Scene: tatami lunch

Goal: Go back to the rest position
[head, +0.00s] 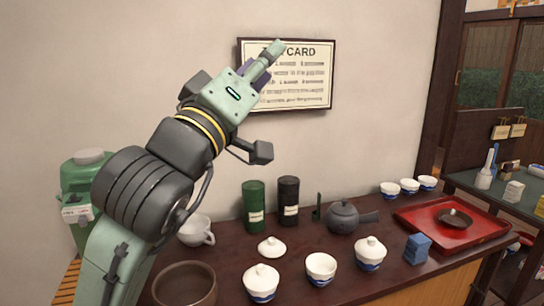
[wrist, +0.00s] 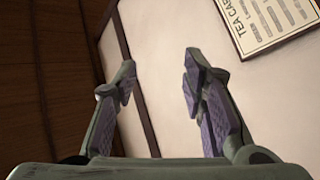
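My gripper (wrist: 158,85) is open in the wrist view, with its two fingers apart and nothing between them. In the head view my gripper (head: 268,62) is raised high at the end of my green and black arm, in front of the wall card. It points up and to the right, well above the counter. The far finger is partly hidden in the head view.
The dark counter (head: 225,262) below holds lidded white bowls (head: 369,253), a grey teapot (head: 343,217), green (head: 253,208) and black (head: 288,203) canisters, a white cup (head: 197,231), a brown bowl (head: 186,284), a blue packet (head: 417,248) and a red tray (head: 484,236). A framed card (head: 310,98) hangs on the wall.

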